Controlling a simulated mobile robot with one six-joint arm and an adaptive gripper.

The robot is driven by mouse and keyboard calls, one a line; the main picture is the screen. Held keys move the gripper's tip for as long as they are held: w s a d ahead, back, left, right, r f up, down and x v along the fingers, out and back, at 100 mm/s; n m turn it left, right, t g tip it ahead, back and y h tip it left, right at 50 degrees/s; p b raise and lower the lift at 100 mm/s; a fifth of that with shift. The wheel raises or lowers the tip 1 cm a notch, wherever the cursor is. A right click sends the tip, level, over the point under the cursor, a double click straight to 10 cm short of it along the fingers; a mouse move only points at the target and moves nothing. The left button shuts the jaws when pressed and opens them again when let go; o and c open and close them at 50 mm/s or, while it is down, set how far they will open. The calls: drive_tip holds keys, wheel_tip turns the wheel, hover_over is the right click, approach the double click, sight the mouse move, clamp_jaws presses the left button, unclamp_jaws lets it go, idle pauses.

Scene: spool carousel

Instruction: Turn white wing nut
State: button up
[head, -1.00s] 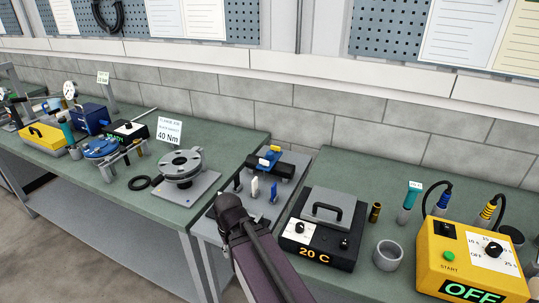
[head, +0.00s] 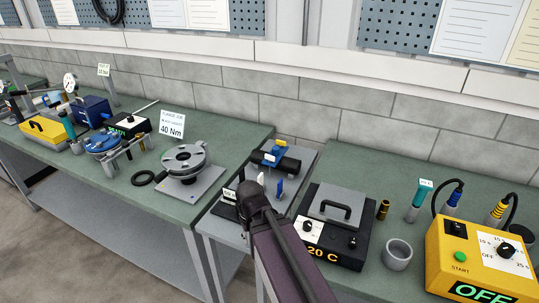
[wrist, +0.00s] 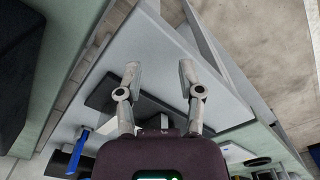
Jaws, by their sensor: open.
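The white wing nut (head: 261,180) shows as a small upright white piece in the head view, just above the end of my arm, which hides its lower part. A blue wing nut (head: 280,187) stands to its right. In the wrist view a pale piece (wrist: 165,121) shows just beyond the gripper body; I cannot tell if it is the white wing nut. A blue piece (wrist: 80,147) lies at the left there. My gripper (wrist: 158,68) is open and empty, its two fingers apart over the grey bench top. The head view does not show the fingers.
The wing nuts stand on a grey bench section (head: 213,226). A small sign (head: 229,193) stands left of my arm, a hot plate (head: 323,225) right, and a flanged disc (head: 186,160) on a plate further left.

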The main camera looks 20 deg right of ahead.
wheel_tip(320, 180, up, 15)
drive_tip(key=w+p, duration=0.2)
drive_tip(key=p, duration=1.2)
wheel_tip(320, 180, up, 7)
drive_tip(key=n+p, duration=0.7)
drive_tip(key=p, duration=0.1)
hover_over(270, 158)
drive_tip(key=shift+w+d, duration=0.15)
drive_tip(key=shift+w, duration=0.15)
drive_tip(key=shift+f+b, duration=0.2)
drive_tip(key=shift+b, duration=0.2)
wheel_tip(270, 158, down, 13)
drive_tip(key=b, duration=1.3)
drive_tip(key=shift+f, duration=0.2)
